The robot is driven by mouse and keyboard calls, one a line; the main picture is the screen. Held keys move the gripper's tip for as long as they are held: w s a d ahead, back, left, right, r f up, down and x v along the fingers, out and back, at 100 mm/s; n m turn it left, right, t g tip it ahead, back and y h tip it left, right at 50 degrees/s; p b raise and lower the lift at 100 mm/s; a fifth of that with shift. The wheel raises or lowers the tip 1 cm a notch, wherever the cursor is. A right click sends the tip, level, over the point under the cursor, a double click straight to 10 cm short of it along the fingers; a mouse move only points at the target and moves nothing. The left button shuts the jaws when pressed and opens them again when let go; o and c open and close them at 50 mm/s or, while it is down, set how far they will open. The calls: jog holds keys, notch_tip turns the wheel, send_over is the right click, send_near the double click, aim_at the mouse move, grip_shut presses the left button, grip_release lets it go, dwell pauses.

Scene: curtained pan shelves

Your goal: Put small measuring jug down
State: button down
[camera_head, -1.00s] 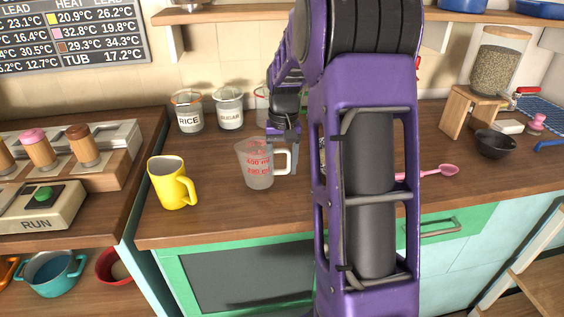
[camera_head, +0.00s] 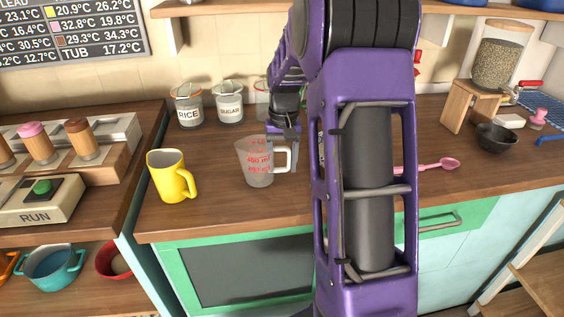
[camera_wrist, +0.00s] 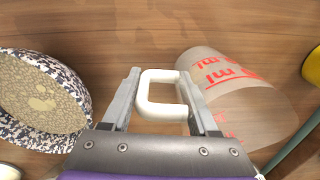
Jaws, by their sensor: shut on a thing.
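The small measuring jug (camera_head: 257,165) is a translucent cup with red markings and a white handle. In the head view it is upright at the wooden counter, left of my arm; whether its base touches the wood I cannot tell. In the wrist view the jug (camera_wrist: 235,92) is at the right, with its white handle (camera_wrist: 160,78) between my fingers. My gripper (camera_wrist: 162,95) is shut on the handle. In the head view my gripper (camera_head: 283,150) shows at the jug's right side, partly hidden by my own arm.
A yellow mug (camera_head: 170,177) stands left of the jug. Rice (camera_head: 188,108) and sugar (camera_head: 229,105) jars stand behind it. A speckled pan (camera_wrist: 40,105) is left of my gripper in the wrist view. A pink spoon (camera_head: 440,165) and black bowl (camera_head: 496,138) are at right. Counter in front is clear.

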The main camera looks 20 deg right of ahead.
jog(key=shift+f, duration=0.25)
jog(key=shift+c, duration=0.4)
grip_release()
notch_tip(320, 180, up, 17)
jog(key=p, duration=0.2)
jog(key=shift+s+d+r, duration=0.15)
jog(key=shift+d+r, duration=0.05)
dwell(0.3)
grip_shut()
dwell(0.4)
dwell(0.9)
